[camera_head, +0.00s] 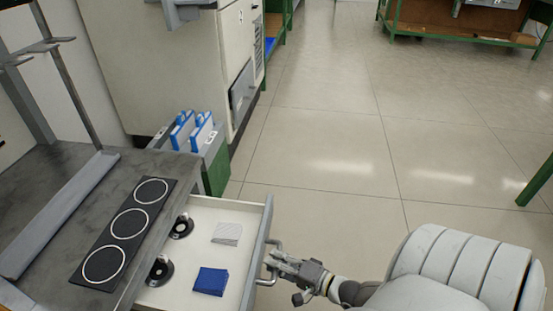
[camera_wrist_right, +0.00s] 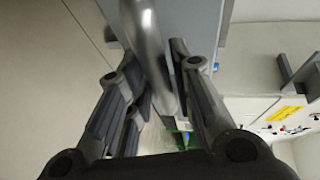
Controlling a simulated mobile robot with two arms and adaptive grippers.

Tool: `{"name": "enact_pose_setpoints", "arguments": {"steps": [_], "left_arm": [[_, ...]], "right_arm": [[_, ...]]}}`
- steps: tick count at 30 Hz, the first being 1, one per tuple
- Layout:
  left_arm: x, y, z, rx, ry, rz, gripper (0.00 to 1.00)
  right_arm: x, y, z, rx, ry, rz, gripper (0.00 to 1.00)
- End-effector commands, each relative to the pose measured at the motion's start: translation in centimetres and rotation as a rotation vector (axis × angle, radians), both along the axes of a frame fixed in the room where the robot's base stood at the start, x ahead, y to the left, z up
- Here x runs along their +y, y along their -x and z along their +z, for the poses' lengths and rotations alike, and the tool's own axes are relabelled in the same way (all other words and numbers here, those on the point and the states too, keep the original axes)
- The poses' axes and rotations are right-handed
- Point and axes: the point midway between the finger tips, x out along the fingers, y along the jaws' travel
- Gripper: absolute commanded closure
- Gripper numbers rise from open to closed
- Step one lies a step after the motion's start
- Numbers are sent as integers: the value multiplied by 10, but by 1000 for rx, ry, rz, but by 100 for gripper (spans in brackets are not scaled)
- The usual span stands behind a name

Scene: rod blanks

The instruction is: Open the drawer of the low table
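The low table (camera_head: 62,165) has a dark grey top and stands at the left of the head view. Its drawer (camera_head: 212,205) is pulled out to the right, with its pale inside showing. A metal bar handle (camera_head: 274,243) sits on the drawer's grey front. My right gripper (camera_head: 277,262) is at this handle. In the right wrist view the handle (camera_wrist_right: 152,50) runs between the two fingers, which are closed in on it from both sides. My left gripper is not in view.
A dark panel (camera_head: 127,226) with three white rings lies on the tabletop. A bin of blue-edged items (camera_head: 213,150) stands behind. Floor (camera_head: 330,160) right of the drawer is clear.

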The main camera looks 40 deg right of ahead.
Motion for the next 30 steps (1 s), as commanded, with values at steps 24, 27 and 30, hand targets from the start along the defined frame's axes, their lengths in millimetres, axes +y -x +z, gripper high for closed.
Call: {"name": "enact_pose_setpoints", "arguments": {"steps": [24,27,30], "left_arm": [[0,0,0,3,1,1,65],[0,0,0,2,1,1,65],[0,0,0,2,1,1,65]], "right_arm": [[-14,57,9,6,1,2,63],[-20,74,13,5,2,1,63],[-24,90,16,4,1,1,63]]}}
